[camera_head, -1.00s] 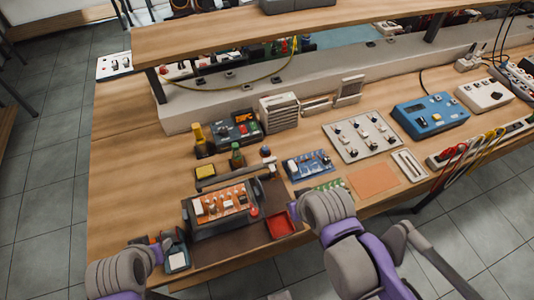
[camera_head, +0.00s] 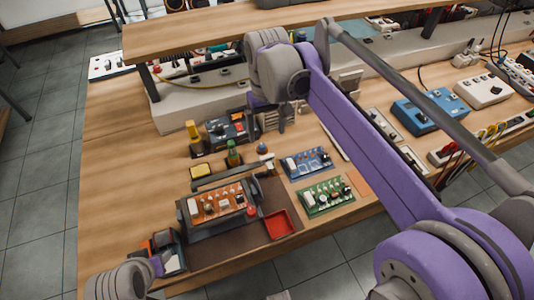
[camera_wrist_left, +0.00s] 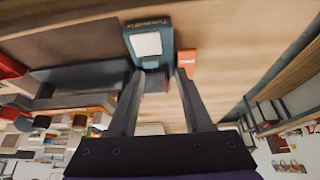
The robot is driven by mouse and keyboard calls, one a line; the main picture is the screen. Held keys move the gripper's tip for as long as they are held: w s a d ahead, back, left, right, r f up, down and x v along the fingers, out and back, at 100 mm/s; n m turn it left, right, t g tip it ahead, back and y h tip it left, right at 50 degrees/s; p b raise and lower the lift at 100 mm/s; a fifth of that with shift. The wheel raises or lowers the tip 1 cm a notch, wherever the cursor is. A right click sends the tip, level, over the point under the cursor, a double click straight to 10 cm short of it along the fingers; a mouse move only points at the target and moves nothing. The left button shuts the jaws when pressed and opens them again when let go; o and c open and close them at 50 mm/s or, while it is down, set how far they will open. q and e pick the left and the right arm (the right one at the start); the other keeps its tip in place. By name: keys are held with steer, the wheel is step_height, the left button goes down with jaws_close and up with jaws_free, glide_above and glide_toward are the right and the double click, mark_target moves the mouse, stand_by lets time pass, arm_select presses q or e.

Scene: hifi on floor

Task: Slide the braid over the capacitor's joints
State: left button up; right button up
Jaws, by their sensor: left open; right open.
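An orange circuit board (camera_head: 218,203) with several components sits in a dark holder (camera_head: 190,222) in the head view. I cannot tell which component is the capacitor, and no braid can be picked out. My left gripper (camera_head: 158,266) is at the lower left, mostly hidden by its wrist. In the left wrist view my left gripper (camera_wrist_left: 158,82) is open and empty, its fingers pointing at a teal case with a white label (camera_wrist_left: 147,43). My right gripper (camera_head: 281,118) hangs over the bench behind the board, largely hidden by its own wrist; it is open.
A red tray (camera_head: 279,225) lies right of the holder. A green board (camera_head: 326,197) and a blue board (camera_head: 307,162) lie further right. A yellow sponge (camera_head: 200,170) and bottles (camera_head: 233,154) stand behind the holder. Bare bench (camera_head: 125,180) is free at left.

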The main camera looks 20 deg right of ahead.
mark_target(267, 156)
step_height(267, 156, down, 10)
steer(key=shift+f+b, duration=0.15)
steer(key=shift+b, duration=0.2)
steer(key=shift+c, duration=0.3)
jaws_close()
